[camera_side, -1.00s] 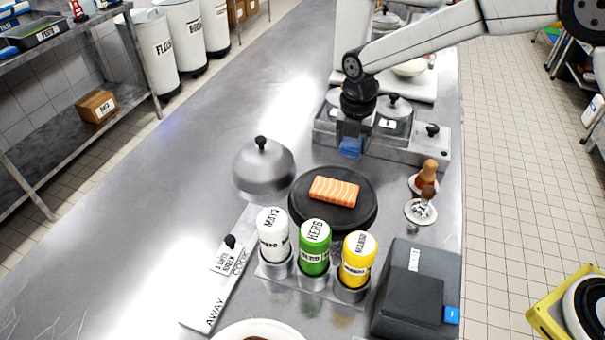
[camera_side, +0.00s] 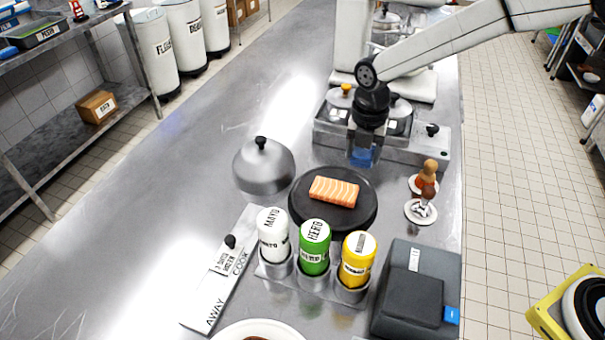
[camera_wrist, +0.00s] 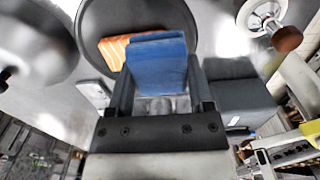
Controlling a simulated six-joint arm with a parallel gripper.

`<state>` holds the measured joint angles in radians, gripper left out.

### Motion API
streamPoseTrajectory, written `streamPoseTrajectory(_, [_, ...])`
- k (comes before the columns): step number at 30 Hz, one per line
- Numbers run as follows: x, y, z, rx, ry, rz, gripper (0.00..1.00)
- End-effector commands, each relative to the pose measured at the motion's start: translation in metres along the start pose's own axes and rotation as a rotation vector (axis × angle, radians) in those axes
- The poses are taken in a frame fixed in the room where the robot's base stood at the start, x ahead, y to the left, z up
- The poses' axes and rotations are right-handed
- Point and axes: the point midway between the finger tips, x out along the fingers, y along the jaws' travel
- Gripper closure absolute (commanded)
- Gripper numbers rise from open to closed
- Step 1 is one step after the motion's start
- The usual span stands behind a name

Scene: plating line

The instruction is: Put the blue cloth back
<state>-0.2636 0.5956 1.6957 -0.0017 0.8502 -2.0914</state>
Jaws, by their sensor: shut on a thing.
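The blue cloth (camera_side: 361,157) is held in my gripper (camera_side: 362,148), which is shut on it above the counter, just behind the black round plate (camera_side: 300,212). In the wrist view the folded blue cloth (camera_wrist: 157,62) sits between the two fingers of my gripper (camera_wrist: 160,88). There it hides part of the salmon piece (camera_wrist: 113,48) on the plate. In the side view the salmon (camera_side: 334,191) lies on the plate, apart from the cloth.
A steel dome lid (camera_side: 263,168) stands left of the plate. Labelled bottles (camera_side: 315,248) stand in front. Lidded steel pans (camera_side: 335,130) are behind my gripper. Two brush-like tools (camera_side: 424,200) and a dark grey box (camera_side: 418,290) are at right. The left counter is clear.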

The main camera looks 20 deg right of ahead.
Motion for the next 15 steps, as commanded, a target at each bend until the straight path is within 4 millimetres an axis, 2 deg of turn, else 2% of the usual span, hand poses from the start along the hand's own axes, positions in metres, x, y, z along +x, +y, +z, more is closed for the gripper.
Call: streamPoseTrajectory(15, [0.004, -0.078, -0.057, 0.000, -0.003, 0.000, 0.80])
